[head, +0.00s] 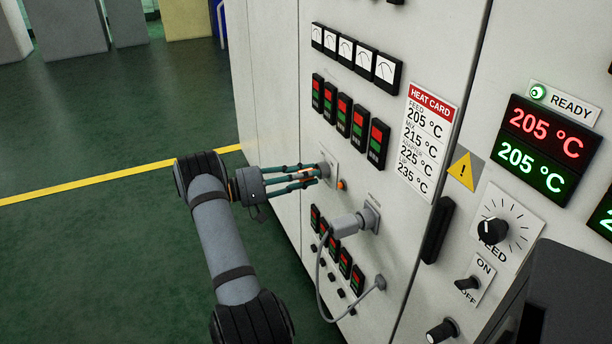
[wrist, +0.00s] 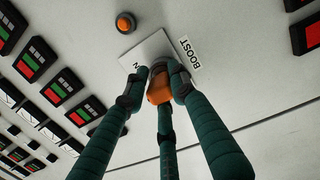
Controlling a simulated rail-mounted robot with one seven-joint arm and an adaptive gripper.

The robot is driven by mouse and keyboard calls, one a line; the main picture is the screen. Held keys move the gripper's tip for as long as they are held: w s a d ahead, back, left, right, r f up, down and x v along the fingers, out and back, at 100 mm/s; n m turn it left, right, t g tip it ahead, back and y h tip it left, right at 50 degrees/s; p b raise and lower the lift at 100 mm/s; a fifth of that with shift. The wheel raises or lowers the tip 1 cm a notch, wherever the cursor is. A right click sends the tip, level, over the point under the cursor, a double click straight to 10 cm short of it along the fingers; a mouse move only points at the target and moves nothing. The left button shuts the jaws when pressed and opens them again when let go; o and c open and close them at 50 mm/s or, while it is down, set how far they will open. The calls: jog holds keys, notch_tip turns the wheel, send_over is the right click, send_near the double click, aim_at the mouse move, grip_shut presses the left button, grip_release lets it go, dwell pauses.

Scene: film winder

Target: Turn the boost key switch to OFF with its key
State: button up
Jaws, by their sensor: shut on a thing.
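The boost key switch is on a pale square plate (head: 327,157) on the cabinet front; in the wrist view the plate (wrist: 148,48) sits beside a BOOST label (wrist: 188,53). An orange key (wrist: 158,95) is at the switch's round lock, between my fingers. My gripper (head: 318,173) reaches in from the left with its three dark green fingers shut on the key. In the wrist view my gripper (wrist: 158,82) covers most of the lock and part of the plate's lettering. Which position the key points to cannot be told.
An orange lamp (head: 341,184) is close beside the plate. A large grey plug (head: 347,225) with a hanging cable (head: 324,285) sticks out below it. Rows of red and green switches (head: 344,113) lie above and below. The green floor (head: 110,130) at left is clear.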

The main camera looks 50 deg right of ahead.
jog(key=o, duration=0.5)
jog(key=shift+s, duration=0.15)
jog(key=c, duration=0.5)
grip_shut()
jog(key=shift+r+p, duration=0.1)
jog(key=shift+p, duration=0.25)
jog(key=shift+n+p, duration=1.4)
jog(key=shift+n, duration=0.8)
jog(key=shift+s+p, duration=0.1)
jog(key=shift+p, duration=0.25)
